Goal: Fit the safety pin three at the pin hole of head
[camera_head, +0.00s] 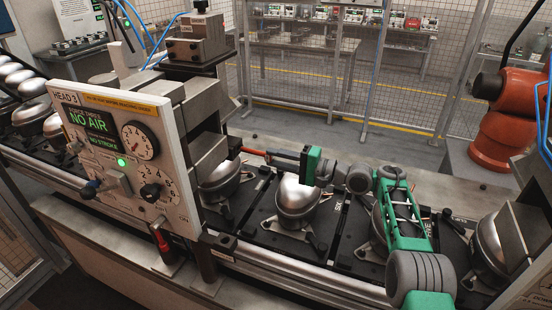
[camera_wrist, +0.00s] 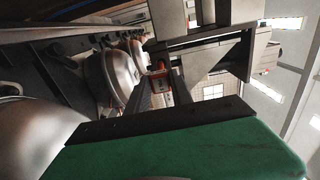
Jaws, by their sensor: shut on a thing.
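The head (camera_head: 205,140) is a grey steel press unit behind a panel marked HEAD 3 (camera_head: 75,95), whose green displays read NO AIR and NO STROKE. My gripper (camera_head: 272,155) reaches in from the right, its fingers pointing left at the head. It is shut on the safety pin (camera_head: 255,152), which shows red at the fingertips beside the head's right side. In the wrist view the red-orange pin (camera_wrist: 160,82) is at the finger ends, close to grey steel blocks (camera_wrist: 205,60). The pin's far end and the pin hole cannot be made out.
Silver compressor domes (camera_head: 296,193) stand on black pallets (camera_head: 270,225) along the conveyor below my gripper. A red-handled item (camera_head: 163,240) stands below the panel. A mesh fence (camera_head: 340,80) and an orange robot arm (camera_head: 500,130) are behind.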

